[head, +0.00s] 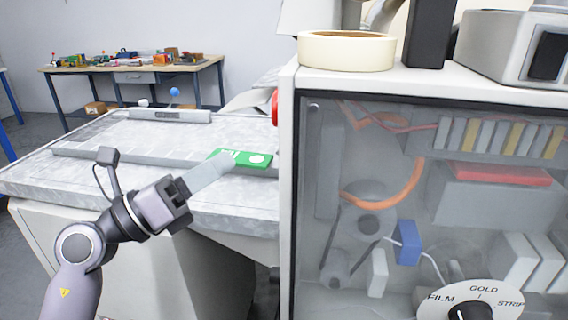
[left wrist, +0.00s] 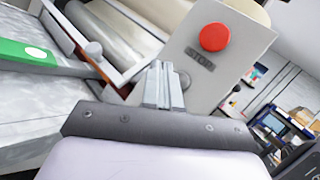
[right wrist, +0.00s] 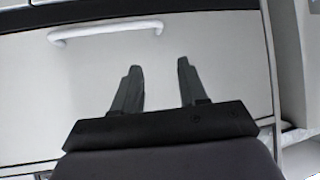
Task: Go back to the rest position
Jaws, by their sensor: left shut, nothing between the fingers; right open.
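My left arm comes in from the left in the head view, and its gripper (head: 222,165) is over the grey machine table, close to a green plate. In the left wrist view the left gripper (left wrist: 160,68) has its fingers together with nothing between them. Behind them is a panel with a red STOP button (left wrist: 215,37). My right gripper (right wrist: 157,68) shows only in the right wrist view. Its two fingers are apart and empty, in front of a pale panel with a white bar handle (right wrist: 105,32).
The green plate (head: 255,160) lies on the machine table (head: 100,140). A clear-fronted cabinet (head: 340,230) with a FILM/GOLD/STRIP dial (head: 476,300) fills the right. A tape roll (head: 346,52) sits on top. A cluttered workbench (head: 140,75) stands at the back left, with open floor before it.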

